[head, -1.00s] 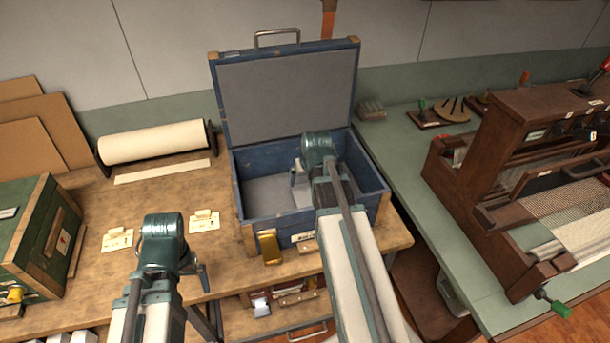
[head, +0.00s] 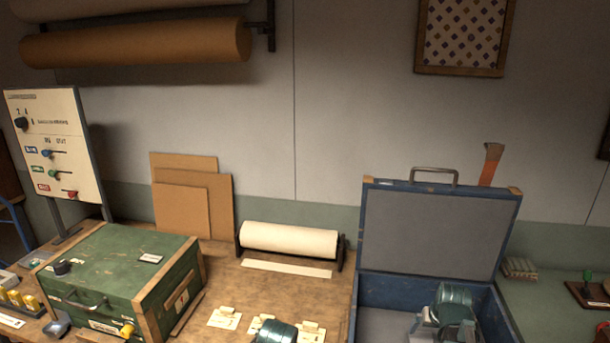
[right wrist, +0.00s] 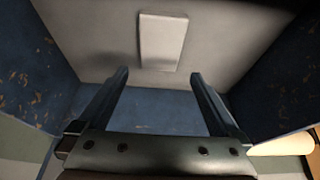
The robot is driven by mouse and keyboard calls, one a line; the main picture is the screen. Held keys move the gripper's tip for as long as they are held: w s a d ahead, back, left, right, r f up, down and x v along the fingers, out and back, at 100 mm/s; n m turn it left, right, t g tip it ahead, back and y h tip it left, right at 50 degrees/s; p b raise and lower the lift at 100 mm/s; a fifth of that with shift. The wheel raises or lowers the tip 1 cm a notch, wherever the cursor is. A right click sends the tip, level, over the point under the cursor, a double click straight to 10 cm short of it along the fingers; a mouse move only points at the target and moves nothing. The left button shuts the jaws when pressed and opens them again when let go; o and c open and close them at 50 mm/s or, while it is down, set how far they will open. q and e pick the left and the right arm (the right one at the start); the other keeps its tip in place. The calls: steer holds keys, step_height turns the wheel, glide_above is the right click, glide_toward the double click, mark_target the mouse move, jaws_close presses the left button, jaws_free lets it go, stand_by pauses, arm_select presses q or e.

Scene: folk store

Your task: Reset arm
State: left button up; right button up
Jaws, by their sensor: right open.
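My right gripper (head: 424,322) is over the open blue case at the lower right of the head view. In the right wrist view its two fingers (right wrist: 158,80) stand wide apart with nothing between them. Beyond the fingertips, a pale rectangular piece (right wrist: 162,40) lies against the case's grey lining. Blue case walls (right wrist: 45,60) show on both sides there. The blue case (head: 365,230) has its lid raised. Of my left arm, only a teal wrist part shows at the bottom edge of the head view; its jaws are out of frame.
A green box (head: 120,262) stands at the left of the wooden table, with a paper roll (head: 290,239) behind the middle. Brown boards (head: 185,208) lean at the back. Paper tags (head: 224,320) lie near the front. A switch panel (head: 55,140) stands far left.

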mark_target(422, 342)
steer(key=b+x, duration=0.7)
steer(key=x, duration=0.2)
steer(key=shift+w+f+b, duration=0.1)
steer(key=shift+b, duration=0.25)
steer(key=p+v, duration=1.2)
steer(key=v, duration=0.1)
steer(key=b+x, duration=1.2)
steer(key=x, duration=0.1)
steer(key=shift+f, duration=0.25)
steer(key=shift+r+p, duration=0.65)
steer(key=shift+r, duration=0.3)
step_height(422, 342, up, 10)
steer(key=p, duration=1)
steer(key=shift+r, duration=0.2)
